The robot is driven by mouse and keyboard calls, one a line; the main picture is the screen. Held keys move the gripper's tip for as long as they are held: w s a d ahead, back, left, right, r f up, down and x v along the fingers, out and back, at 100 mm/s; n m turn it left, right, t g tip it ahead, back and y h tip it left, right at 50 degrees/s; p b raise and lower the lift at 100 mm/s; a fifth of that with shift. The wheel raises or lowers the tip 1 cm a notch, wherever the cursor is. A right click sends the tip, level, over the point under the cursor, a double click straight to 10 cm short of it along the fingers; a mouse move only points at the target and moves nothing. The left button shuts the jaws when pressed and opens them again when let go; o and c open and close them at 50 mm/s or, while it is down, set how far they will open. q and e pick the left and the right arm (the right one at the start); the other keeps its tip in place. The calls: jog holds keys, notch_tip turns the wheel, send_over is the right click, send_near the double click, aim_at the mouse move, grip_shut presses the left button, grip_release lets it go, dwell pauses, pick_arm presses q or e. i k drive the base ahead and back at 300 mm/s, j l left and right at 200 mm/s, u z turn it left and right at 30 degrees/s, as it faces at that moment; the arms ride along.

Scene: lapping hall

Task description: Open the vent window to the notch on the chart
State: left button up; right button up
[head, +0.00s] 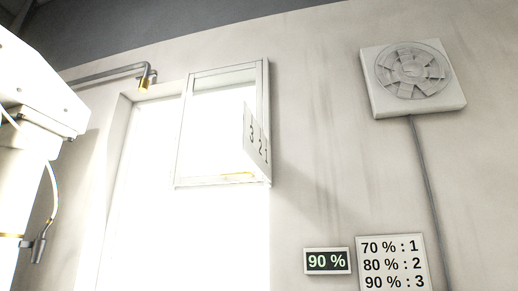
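The vent window (187,130) is a pale framed pane high in the bright opening, left of the middle in the head view. A white plate with the numbers 3, 2, 1 (257,146) stands at its lower right side. A yellowish strip (237,175) lies along its bottom edge. Glare hides detail there, and I cannot tell which notch the window is at. The chart (392,264) reads 70 %: 1, 80 %: 2, 90 %: 3. The display (327,261) left of it reads 90 %. Neither of my grippers is in view.
A round fan on a square white plate (414,78) is on the wall at upper right, with a grey cable (427,170) running down. A grey pipe with a brass end (145,82) juts out at upper left. My white arm links fill the left edge.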

aim_at(180, 180)
jog(key=i+j+z, duration=0.4)
jog(key=i+j, duration=0.15)
jog(key=j, duration=0.15)
jog(key=i+j+z, duration=0.4)
jog(key=j, duration=0.4)
